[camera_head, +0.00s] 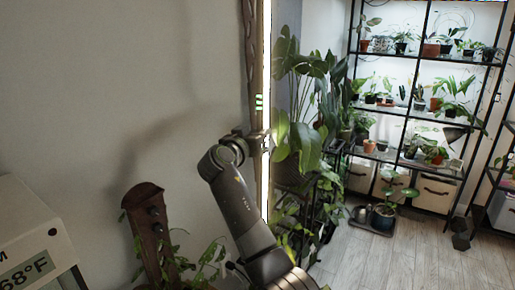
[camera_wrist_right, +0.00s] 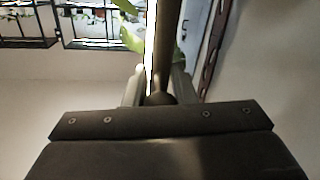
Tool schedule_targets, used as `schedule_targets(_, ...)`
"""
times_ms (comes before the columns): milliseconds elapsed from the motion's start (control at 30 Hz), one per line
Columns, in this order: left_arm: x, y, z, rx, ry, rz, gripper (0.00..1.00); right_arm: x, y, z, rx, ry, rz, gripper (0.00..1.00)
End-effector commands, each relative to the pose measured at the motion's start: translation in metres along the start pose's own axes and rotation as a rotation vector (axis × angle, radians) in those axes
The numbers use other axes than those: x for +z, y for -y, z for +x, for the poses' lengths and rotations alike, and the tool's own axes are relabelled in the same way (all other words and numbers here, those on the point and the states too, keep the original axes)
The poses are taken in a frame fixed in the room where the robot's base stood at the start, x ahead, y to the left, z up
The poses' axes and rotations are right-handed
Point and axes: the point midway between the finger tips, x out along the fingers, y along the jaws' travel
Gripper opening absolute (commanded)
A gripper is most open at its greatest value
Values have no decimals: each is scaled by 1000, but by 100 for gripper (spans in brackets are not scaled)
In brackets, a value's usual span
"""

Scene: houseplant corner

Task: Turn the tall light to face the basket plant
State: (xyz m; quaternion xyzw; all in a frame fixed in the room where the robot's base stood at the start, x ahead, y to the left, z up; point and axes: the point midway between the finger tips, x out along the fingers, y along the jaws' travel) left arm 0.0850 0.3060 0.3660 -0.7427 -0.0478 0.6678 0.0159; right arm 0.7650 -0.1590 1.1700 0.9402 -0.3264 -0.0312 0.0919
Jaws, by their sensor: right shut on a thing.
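The tall light (camera_head: 262,60) is a slim upright pole with a bright strip along its right side in the head view. My right gripper (camera_head: 262,143) is shut on the pole at about mid-picture height. In the right wrist view the light (camera_wrist_right: 167,45) runs up from between the fingers (camera_wrist_right: 158,88), with its bright strip on the left side. A large-leaved plant (camera_head: 304,138) stands just right of the light; a dark basket-like pot (camera_head: 288,174) shows partly beneath its leaves. My left gripper is not in view.
A black shelf rack (camera_head: 411,57) with several potted plants stands at the back right. A brown guitar-like headstock (camera_head: 146,205) and trailing leaves are low beside my arm. A white display box (camera_head: 30,235) is at lower left.

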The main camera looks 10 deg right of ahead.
Motion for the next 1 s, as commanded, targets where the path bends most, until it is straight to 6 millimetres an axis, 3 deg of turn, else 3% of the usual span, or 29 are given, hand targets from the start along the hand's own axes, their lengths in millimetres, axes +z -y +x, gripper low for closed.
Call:
schedule_targets(33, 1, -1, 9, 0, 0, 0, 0, 5, 2, 0, 22, 5, -9, 0)
schedule_targets(300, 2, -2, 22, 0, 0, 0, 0, 3, 2, 1, 103, 22, -10, 0)
schedule_targets(833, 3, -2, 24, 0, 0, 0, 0, 2, 1, 1, 126, 29, -8, 0)
schedule_targets(867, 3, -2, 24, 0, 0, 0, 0, 2, 1, 1, 126, 29, -8, 25)
schedule_targets(1000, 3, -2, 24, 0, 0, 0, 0, 2, 1, 1, 125, 28, -6, 44)
